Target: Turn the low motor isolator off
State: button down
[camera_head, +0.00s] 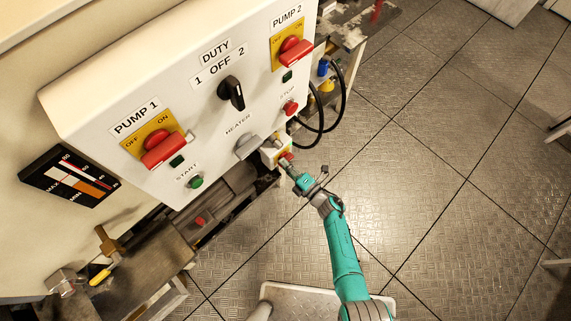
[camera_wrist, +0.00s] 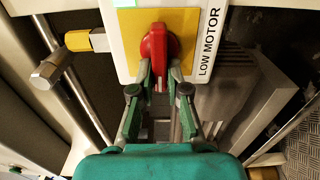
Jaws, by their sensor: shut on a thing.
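The low motor isolator is a red rotary handle (camera_wrist: 158,52) on a yellow plate (camera_wrist: 186,22) in the wrist view. A white label to its right reads LOW MOTOR (camera_wrist: 209,42). My gripper (camera_wrist: 159,75) has its two fingers on either side of the lower part of the handle and is shut on it. The handle points roughly up and down in that view. In the head view my gripper (camera_head: 287,163) is at the small box below the panel's lower right corner. There the isolator is small and mostly hidden, so its setting is hard to read.
The white panel (camera_head: 180,80) above carries the PUMP 1 switch (camera_head: 163,150), PUMP 2 switch (camera_head: 293,52), a black duty knob (camera_head: 232,93) and push buttons. The floor (camera_head: 440,180) to the right is clear.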

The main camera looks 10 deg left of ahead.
jog(key=c, duration=1.2)
grip_release()
jog(key=shift+o, duration=0.2)
jog(key=v, duration=1.2)
jog(key=shift+s, duration=0.15)
jog(key=s+d+r+m+t+h, duration=0.1)
jog(key=s+d+r+m+h, duration=0.3)
jog(key=s+r+m, duration=0.5)
jog(key=s+d+r+m+t+h, duration=0.1)
jog(key=s+d+r+m+h, duration=0.4)
jog(key=s+r+m, duration=0.5)
jog(key=s+d+r+m+t+h, duration=0.1)
jog(key=s+d+r+m+h, duration=0.4)
jog(key=s+r+m, duration=0.4)
notch_tip(320, 180, up, 3)
jog(key=s+d, duration=0.1)
jog(key=s, duration=0.1)
jog(key=shift+s+m+t, duration=0.3)
jog(key=shift+t, duration=0.1)
